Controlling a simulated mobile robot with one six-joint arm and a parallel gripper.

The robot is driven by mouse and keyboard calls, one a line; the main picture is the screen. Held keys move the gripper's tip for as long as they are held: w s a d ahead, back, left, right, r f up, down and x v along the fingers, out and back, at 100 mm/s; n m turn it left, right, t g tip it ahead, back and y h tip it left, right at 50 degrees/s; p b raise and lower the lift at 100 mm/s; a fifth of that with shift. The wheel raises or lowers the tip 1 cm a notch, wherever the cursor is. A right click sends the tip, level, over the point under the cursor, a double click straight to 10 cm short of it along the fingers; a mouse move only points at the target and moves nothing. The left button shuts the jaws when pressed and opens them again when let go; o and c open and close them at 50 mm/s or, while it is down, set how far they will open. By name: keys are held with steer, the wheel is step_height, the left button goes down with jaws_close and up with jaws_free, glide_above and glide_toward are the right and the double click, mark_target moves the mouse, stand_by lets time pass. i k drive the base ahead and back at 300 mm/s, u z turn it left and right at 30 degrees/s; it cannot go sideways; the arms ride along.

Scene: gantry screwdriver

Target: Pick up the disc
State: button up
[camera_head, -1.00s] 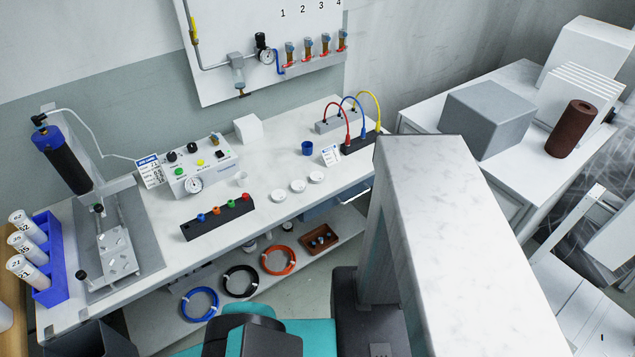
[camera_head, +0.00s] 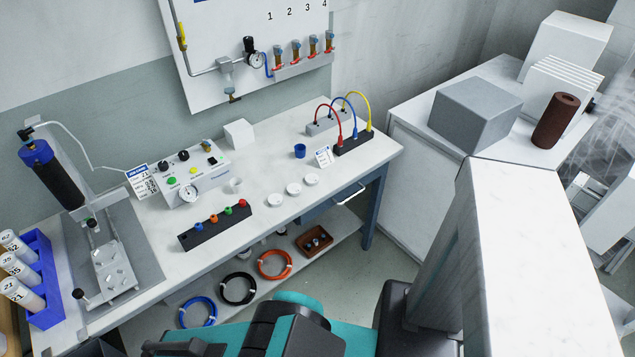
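Three small white round pieces lie in a diagonal row on the white workbench: a near one (camera_head: 276,197), a middle one (camera_head: 294,188) and a far one (camera_head: 311,179). They look like shallow discs or caps, and I cannot tell which one is the disc. My teal and dark arm shows at the bottom edge, in front of the bench and well apart from these pieces. My gripper's fingertips are not in view.
A black block with coloured knobs (camera_head: 215,227) lies left of the white pieces. A blue cup (camera_head: 300,150) and small sign (camera_head: 323,157) stand behind them. A control box (camera_head: 195,175) is further back left. The lower shelf holds coiled cables (camera_head: 275,263) and a brown tray (camera_head: 313,241).

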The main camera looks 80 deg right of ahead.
mark_target(311, 180)
steer(key=u, duration=0.55)
steer(key=k, duration=0.15)
steer(key=z, duration=2.7)
